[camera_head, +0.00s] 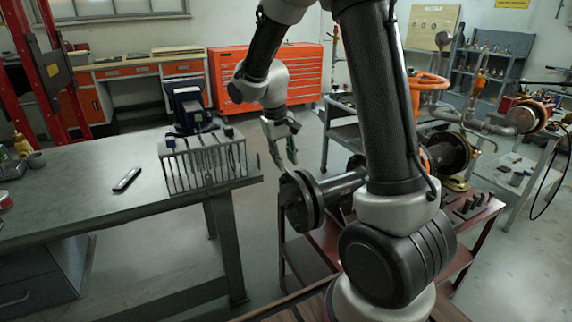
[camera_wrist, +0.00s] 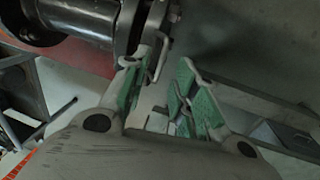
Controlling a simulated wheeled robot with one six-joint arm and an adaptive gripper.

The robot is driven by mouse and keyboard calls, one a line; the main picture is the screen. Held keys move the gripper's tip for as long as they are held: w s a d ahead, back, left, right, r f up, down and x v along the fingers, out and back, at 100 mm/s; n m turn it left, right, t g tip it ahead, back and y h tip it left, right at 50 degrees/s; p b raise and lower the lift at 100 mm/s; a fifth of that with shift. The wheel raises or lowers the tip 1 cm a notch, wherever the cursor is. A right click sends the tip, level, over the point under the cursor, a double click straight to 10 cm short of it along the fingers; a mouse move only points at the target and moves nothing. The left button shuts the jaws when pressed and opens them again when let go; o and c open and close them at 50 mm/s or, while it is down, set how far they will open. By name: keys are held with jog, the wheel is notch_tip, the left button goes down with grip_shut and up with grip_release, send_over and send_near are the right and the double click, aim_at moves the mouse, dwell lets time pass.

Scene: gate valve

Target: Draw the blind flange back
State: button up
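The dark round blind flange (camera_head: 297,203) is at the left end of a black horizontal pipe, face to face with another dark disc. In the wrist view, the dark flange discs (camera_wrist: 150,22) show at the top, with a thin bent metal handle (camera_wrist: 163,58) hanging from them. My gripper (camera_head: 286,163) is just above and left of the flange, pointing down. In the wrist view, the green-padded fingers of my gripper (camera_wrist: 163,64) are apart. The handle lies near the gap between the fingertips, and I see no grip on it. Whether a finger touches it is unclear.
A grey workbench (camera_head: 90,185) with a slotted rack (camera_head: 205,162) stands left of my gripper. The pipe rests over a brown stand (camera_head: 335,262) with bolts on its right side. An orange tool cabinet (camera_head: 300,75) is behind. Open floor lies between bench and stand.

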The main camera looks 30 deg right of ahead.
notch_tip(320, 180, up, 9)
jog(key=a, duration=0.1)
jog(key=shift+a, duration=0.35)
jog(key=shift+r, duration=0.1)
jog(key=s+d+r+t+y, duration=0.1)
jog(key=s+d+r+t, duration=0.1)
jog(key=s, duration=1)
jog(key=s+d+r+t+y, duration=0.1)
jog(key=s+r, duration=0.3)
jog(key=s, duration=0.9)
jog(key=shift+d+t, duration=0.6)
jog(key=shift+t, duration=0.1)
